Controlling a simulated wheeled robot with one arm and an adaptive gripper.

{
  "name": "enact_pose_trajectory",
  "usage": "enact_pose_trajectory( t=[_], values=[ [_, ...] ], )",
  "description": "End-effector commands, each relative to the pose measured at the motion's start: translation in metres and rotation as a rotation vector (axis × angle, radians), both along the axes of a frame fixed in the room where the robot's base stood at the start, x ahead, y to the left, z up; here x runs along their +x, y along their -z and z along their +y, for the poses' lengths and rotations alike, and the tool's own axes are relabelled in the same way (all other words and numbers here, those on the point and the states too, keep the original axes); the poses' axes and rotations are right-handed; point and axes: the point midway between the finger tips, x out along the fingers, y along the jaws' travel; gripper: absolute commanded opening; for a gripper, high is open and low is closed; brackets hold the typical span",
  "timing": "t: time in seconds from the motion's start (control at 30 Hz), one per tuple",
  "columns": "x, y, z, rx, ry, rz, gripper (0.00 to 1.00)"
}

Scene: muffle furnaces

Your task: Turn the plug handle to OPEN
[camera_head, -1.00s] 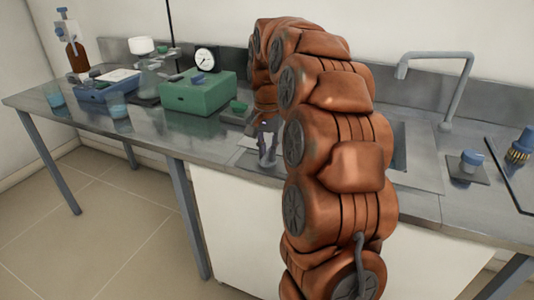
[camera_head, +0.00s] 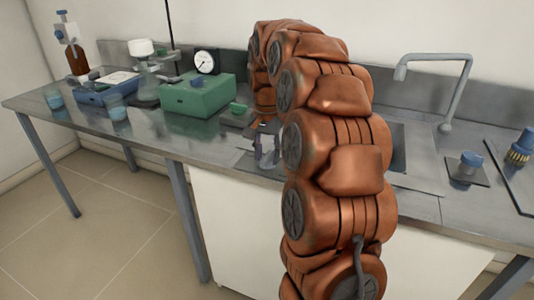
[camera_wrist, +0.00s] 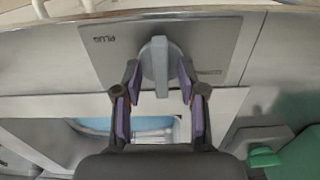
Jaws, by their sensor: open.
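The plug handle (camera_wrist: 160,62) is a grey bar standing out from a flat grey plate (camera_wrist: 215,40) in the wrist view. The plate bears the word PLUG, upside down, left of the handle, and a small unreadable label at right. The bar runs along the picture's up-down direction. My gripper (camera_wrist: 160,82) is open, with one fingertip on each side of the handle's lower part; I cannot tell whether either touches.
A green box (camera_head: 197,94) stands on the bench (camera_head: 140,143), with a dial gauge (camera_head: 206,62) behind it. A sink tap (camera_head: 441,85) and a small blue-capped jar (camera_head: 468,166) are right of my arm. A green object (camera_wrist: 296,160) lies at the lower right in the wrist view.

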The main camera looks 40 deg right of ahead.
Motion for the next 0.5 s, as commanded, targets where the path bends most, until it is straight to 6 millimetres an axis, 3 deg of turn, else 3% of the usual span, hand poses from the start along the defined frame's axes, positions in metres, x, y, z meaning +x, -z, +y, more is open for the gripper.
enact_pose_trajectory(
  t=[0.27,0.5],
  values=[
    [0.000,-0.002,0.000,0.000,-0.001,-0.001,0.41],
    [0.000,-0.018,0.000,-0.001,0.000,-0.001,0.41]
  ],
)
